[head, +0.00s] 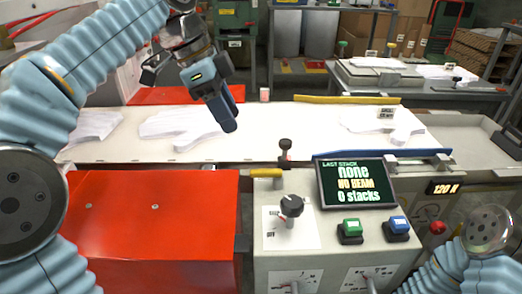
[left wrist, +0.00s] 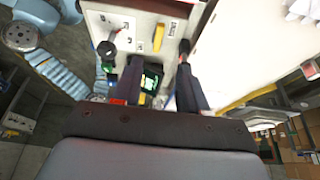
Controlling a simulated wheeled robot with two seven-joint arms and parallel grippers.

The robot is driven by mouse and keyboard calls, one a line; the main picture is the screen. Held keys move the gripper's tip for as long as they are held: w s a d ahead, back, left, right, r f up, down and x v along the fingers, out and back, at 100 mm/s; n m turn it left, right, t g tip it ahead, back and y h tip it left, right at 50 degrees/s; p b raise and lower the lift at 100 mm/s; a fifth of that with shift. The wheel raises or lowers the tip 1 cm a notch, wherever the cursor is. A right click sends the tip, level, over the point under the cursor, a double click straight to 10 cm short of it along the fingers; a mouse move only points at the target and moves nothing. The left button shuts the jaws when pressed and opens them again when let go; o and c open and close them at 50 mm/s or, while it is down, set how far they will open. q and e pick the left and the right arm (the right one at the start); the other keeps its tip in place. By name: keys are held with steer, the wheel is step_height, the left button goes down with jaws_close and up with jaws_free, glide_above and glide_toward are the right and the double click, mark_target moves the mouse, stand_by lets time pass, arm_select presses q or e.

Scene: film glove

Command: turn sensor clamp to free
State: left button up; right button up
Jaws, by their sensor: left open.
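No readable label tells me which control is the sensor clamp. A black knob on a short red stem (head: 285,145) stands at the belt's front edge; a dark knob (left wrist: 183,47) shows beside one finger in the left wrist view. A black rotary knob (head: 291,207) sits on a white plate with small markings, and also shows in the left wrist view (left wrist: 105,48). My left gripper (head: 228,122) is open and empty, above the belt, up and left of both knobs; its two fingers (left wrist: 160,88) are apart in the left wrist view. My right gripper is out of view.
A screen (head: 354,183) reads "none, NO BEAM, 0 stacks". Green (head: 350,231) and blue (head: 397,228) buttons sit below it. A yellow handle (head: 266,173) is near the panel top. White glove shapes (head: 180,124) lie on the belt. A red cover (head: 150,225) fills the front left.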

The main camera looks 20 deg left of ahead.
mark_target(259, 170)
arm_select(q)
steer(key=b+x, duration=0.2)
steer(key=x, duration=1.1)
steer(key=shift+d+f, duration=0.1)
jaws_close()
